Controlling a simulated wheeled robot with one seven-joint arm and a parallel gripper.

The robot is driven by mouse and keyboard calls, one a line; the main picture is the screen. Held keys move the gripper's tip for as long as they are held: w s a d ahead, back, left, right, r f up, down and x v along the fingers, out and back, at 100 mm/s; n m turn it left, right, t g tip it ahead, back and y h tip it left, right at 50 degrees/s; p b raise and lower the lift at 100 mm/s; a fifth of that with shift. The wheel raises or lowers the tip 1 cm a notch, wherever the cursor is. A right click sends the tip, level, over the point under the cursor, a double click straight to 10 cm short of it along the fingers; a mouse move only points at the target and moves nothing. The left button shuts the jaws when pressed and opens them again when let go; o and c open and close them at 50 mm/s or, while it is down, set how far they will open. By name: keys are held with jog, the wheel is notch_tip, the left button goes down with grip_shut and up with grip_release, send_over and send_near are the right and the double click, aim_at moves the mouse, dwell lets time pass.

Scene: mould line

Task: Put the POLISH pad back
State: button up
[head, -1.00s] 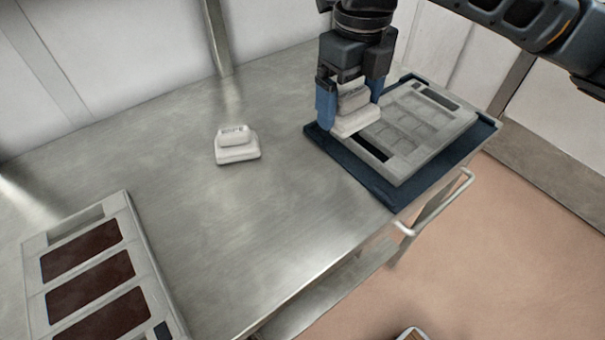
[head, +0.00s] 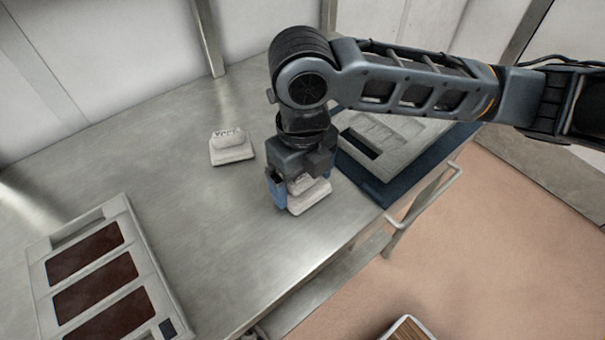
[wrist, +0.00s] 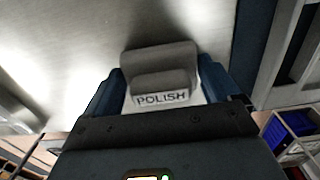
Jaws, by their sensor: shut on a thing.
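My gripper (head: 290,192) is shut on a whitish block-shaped pad, the POLISH pad (head: 310,197). In the wrist view the pad (wrist: 160,75) sits between the blue fingers, and its label reads POLISH. In the head view my gripper holds it over the bare metal table, left of the blue mat. I cannot tell whether the pad touches the table. A second, similar pad (head: 232,150) lies on the table to the left, its label too small to read.
The metal table (head: 190,235) is clear between the pads and a grey mould with dark red panels (head: 148,250) at the front left. A grey mould plate (head: 405,150) lies on a blue mat (head: 385,190) at the right, partly hidden by my arm. A rail (head: 425,200) runs along the table's right side.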

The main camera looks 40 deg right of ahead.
jog(key=shift+f, duration=0.1)
jog(key=shift+f, duration=0.15)
jog(key=o, duration=0.7)
jog(key=shift+c, duration=0.2)
notch_tip(320, 180, up, 12)
jog(key=shift+r, duration=0.25)
